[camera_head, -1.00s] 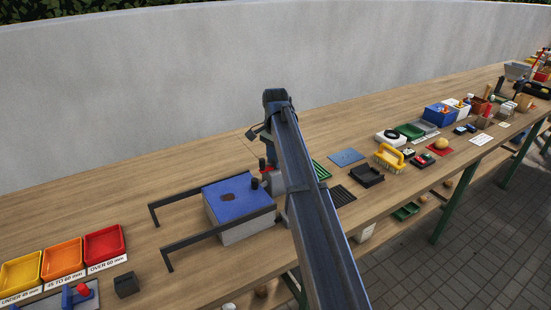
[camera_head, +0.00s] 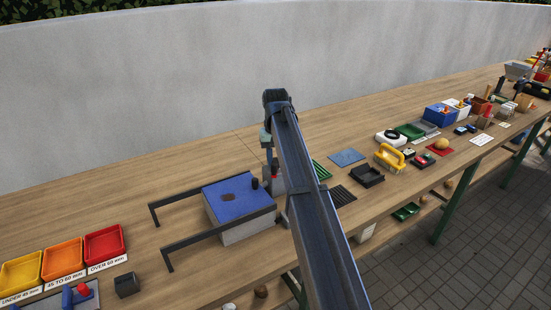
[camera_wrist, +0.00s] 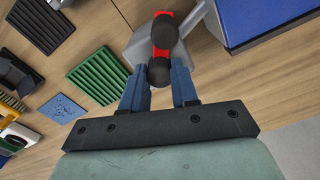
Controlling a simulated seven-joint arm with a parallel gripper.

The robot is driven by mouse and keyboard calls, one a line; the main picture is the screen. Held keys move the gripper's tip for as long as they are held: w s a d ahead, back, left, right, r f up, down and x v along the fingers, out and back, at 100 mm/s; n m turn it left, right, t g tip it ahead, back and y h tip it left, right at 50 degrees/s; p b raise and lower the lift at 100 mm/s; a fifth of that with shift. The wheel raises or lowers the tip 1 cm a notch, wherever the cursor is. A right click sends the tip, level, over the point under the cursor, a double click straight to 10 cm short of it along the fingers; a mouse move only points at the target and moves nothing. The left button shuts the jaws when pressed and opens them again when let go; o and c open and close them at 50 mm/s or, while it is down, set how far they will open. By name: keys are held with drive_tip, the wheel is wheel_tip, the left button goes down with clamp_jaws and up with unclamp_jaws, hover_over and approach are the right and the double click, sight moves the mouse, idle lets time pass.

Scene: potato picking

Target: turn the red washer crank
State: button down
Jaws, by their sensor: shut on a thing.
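In the wrist view the red crank (camera_wrist: 163,35) stands upright in the picture, a dark knob near each end. My gripper (camera_wrist: 159,78) has its blue fingers on either side of the lower knob and is shut on the crank. In the head view my arm hides much of the gripper and part of the housing.
Two black bars (camera_head: 165,208) flank the washer. Yellow, orange and red trays (camera_head: 104,244) stand at the left. The wooden table (camera_head: 190,170) behind the washer is clear.

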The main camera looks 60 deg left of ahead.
sight(275, 159)
drive_tip(key=n, duration=0.6)
drive_tip(key=shift+n, duration=0.3)
drive_tip(key=n, duration=0.6)
drive_tip(key=shift+d, duration=0.1)
drive_tip(key=shift+n, duration=0.3)
drive_tip(key=c, duration=0.9)
unclamp_jaws()
drive_tip(key=shift+o, duration=0.2)
wheel_tip(275, 159, up, 14)
